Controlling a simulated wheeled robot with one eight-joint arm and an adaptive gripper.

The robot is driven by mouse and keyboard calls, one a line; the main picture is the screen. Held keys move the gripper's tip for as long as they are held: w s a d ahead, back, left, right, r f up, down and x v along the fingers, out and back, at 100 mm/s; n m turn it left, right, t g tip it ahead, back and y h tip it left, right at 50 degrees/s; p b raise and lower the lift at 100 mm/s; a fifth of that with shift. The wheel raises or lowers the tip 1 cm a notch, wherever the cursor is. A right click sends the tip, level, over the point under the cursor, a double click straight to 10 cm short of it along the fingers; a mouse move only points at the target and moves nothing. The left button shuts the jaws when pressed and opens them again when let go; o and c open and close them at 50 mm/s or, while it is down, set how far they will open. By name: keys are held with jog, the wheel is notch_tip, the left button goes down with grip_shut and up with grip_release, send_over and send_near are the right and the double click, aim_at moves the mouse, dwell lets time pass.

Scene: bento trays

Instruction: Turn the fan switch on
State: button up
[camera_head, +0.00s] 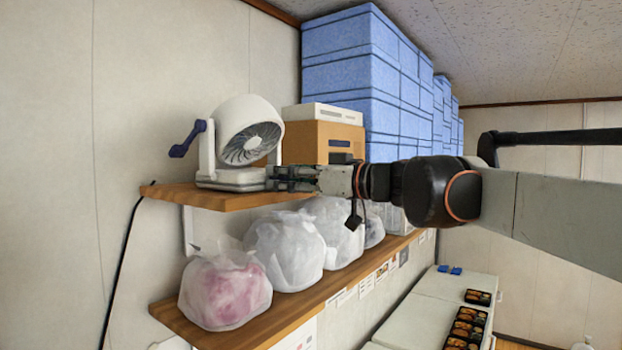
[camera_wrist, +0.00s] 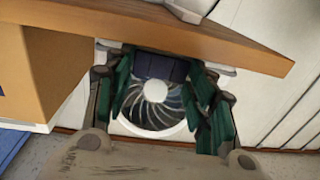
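A white desk fan (camera_head: 245,135) with a dark grille stands on the upper wooden shelf (camera_head: 215,198). Its white base (camera_head: 230,179) rests near the shelf's end. My gripper (camera_head: 272,180) reaches in from the right, low over the shelf, with its fingertips close to the right side of the base; contact cannot be told. In the wrist view the fan (camera_wrist: 153,110) shows between the green-padded fingers of my gripper (camera_wrist: 162,75), which are spread apart. A dark blue block (camera_wrist: 160,67), perhaps the switch, lies between the fingertips. The switch's position cannot be told.
A brown box (camera_head: 312,140) with a white top stands behind my gripper, right of the fan; it is close at the left in the wrist view (camera_wrist: 65,75). Blue boxes (camera_head: 345,60) are stacked beyond. White bags (camera_head: 285,250) fill the lower shelf (camera_head: 285,318).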

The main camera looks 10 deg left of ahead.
jog(key=o, duration=0.3)
jog(key=v, duration=1.2)
